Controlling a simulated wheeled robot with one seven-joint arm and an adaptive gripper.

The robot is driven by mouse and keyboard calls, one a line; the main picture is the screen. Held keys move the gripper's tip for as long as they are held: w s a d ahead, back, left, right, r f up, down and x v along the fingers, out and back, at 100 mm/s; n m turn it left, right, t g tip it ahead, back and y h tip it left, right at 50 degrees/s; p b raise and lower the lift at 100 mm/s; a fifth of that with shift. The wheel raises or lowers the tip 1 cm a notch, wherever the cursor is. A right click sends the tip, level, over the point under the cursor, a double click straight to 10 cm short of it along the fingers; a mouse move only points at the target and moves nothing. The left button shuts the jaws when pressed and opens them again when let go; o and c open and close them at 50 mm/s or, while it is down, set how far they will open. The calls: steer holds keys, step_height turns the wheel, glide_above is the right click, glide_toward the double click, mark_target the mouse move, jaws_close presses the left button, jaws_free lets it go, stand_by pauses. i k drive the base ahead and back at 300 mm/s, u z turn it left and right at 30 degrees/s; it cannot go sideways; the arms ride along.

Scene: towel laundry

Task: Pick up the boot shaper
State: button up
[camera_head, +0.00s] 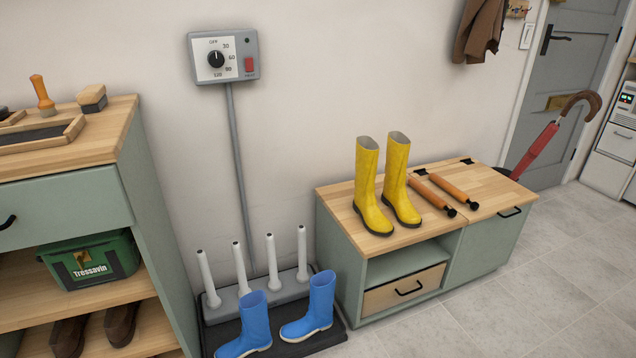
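Two orange-brown rods with black knobs at their near ends, which look like boot shapers, lie side by side on the wooden top of the low bench. One is the left rod (431,193) and the other is the right rod (454,187). They lie just right of a pair of yellow boots, which stand upright on the bench top. The nearer yellow boot (367,190) is at the left and the other yellow boot (397,180) is beside it. My gripper is not in view.
The bench (490,245) has an open shelf and a drawer. Blue boots (311,308) stand on a black tray before a grey rack with white upright tubes (237,268). A green cabinet (60,205) stands at left. An umbrella (540,145) leans by the door. The floor (560,290) at right is clear.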

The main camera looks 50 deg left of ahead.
mark_target(431, 197)
steer(key=u, duration=0.65)
steer(key=i, duration=0.7)
steer(key=u, duration=1.1)
steer(key=i, duration=0.6)
steer(key=z, duration=0.95)
steer(key=k, duration=0.5)
steer(key=z, duration=1.6)
steer(key=i, duration=1.05)
steer(key=u, duration=0.35)
